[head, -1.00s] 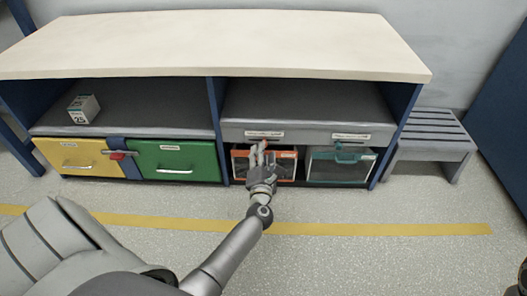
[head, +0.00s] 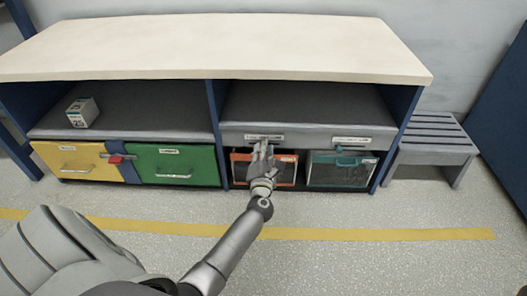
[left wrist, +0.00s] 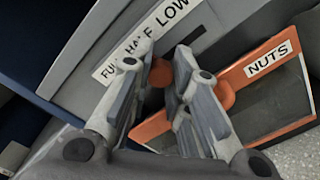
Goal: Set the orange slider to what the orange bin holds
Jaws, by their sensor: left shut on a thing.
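The orange bin (head: 293,172) sits under the grey shelf, with an orange rim and a dark front panel. In the left wrist view the bin (left wrist: 300,122) carries a NUTS label; its fill level cannot be made out. A label strip above it reads FULL, HALF, LOW. The orange slider knob (left wrist: 160,73) is below this strip, roughly by HALF. My left gripper (head: 263,150) is at the shelf edge in front of the bin. In the left wrist view the gripper (left wrist: 168,70) is shut on the knob. My right gripper is out of view.
A teal bin (head: 340,172) stands right of the orange one. Yellow (head: 70,170) and green (head: 172,172) drawers are on the left, with a red latch (head: 116,159) between them. A small box (head: 82,112) sits on the left shelf. A grey stool (head: 433,140) stands at the right.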

